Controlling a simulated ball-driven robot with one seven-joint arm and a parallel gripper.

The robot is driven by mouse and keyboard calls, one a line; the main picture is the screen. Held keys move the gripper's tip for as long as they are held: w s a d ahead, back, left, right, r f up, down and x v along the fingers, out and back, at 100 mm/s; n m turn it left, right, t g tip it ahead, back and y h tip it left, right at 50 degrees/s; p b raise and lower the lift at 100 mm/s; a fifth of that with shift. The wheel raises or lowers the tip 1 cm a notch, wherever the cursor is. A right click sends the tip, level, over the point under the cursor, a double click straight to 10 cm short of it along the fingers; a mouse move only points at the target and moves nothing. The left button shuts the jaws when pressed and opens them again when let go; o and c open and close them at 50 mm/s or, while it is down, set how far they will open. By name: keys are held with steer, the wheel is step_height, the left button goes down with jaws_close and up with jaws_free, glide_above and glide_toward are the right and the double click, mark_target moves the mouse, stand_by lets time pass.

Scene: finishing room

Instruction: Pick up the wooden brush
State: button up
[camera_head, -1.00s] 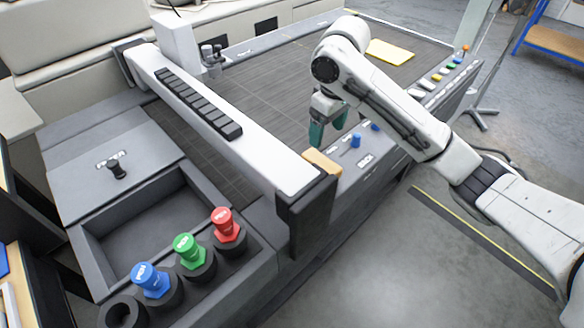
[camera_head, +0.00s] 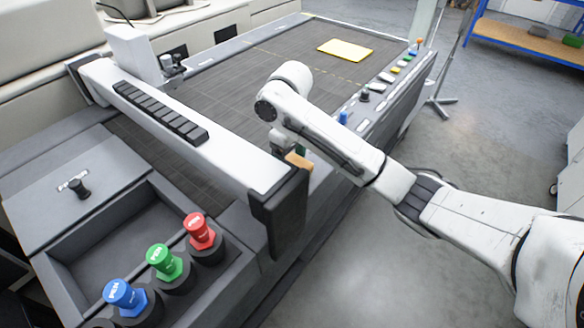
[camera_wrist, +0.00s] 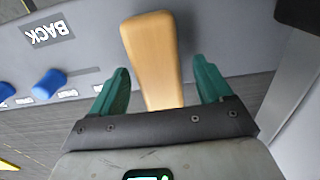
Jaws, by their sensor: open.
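The wooden brush (camera_wrist: 153,58) shows in the wrist view as a tan wooden block reaching up from between my fingers. In the head view its end (camera_head: 299,160) shows beside the dark end of the white gantry beam, mostly hidden by my arm. My gripper (camera_wrist: 159,85) has two green fingers, open, one on each side of the brush. Gaps show between the brush and both fingers. In the head view my gripper (camera_head: 290,145) is partly hidden behind my arm. The brush's lower part is hidden behind the gripper body in the wrist view.
The white gantry beam (camera_head: 190,135) stands close to the left of my gripper. Blue knobs (camera_wrist: 48,84) sit on the machine's edge panel near it. A yellow sheet (camera_head: 345,50) lies on the bed.

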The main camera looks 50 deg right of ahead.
mark_target(291, 158)
steer(key=shift+d+f, duration=0.1)
steer(key=shift+f, duration=0.35)
steer(key=c, duration=1.1)
step_height(291, 158, up, 10)
steer(key=p, duration=0.3)
